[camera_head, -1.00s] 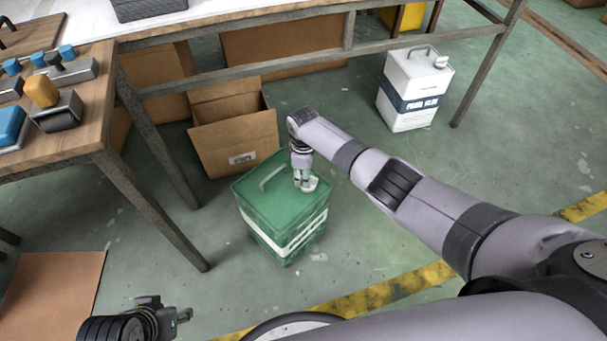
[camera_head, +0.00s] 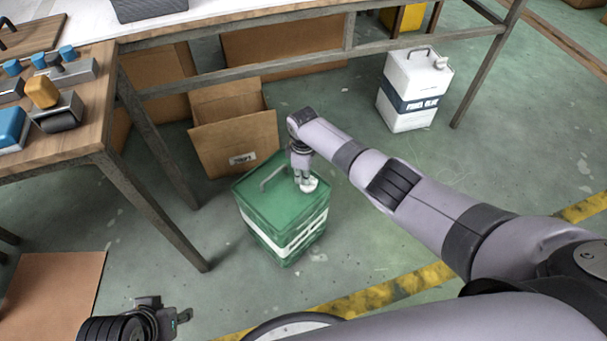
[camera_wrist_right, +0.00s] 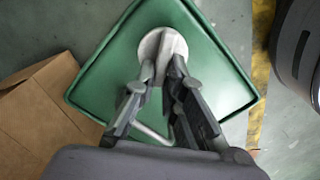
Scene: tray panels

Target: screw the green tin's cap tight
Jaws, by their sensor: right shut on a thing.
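The green tin (camera_head: 266,211) stands on the floor in the middle of the head view, with a white band round its sides and a handle on top. Its white cap (camera_head: 311,185) sits at the right corner of the tin's top. My right gripper (camera_head: 304,184) points down from above and is shut on the cap. In the right wrist view the fingers (camera_wrist_right: 162,75) hold a raised grip on the round cap (camera_wrist_right: 150,45), over the green top (camera_wrist_right: 212,62). My left gripper (camera_head: 182,318) is at the bottom left, away from the tin; its fingers are unclear.
An open cardboard box (camera_head: 235,143) stands just behind the tin. A white tin (camera_head: 412,85) stands under the bench at the back right. The wooden table (camera_head: 95,110) with its leg is at the left. A cardboard sheet (camera_head: 50,295) lies on the floor.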

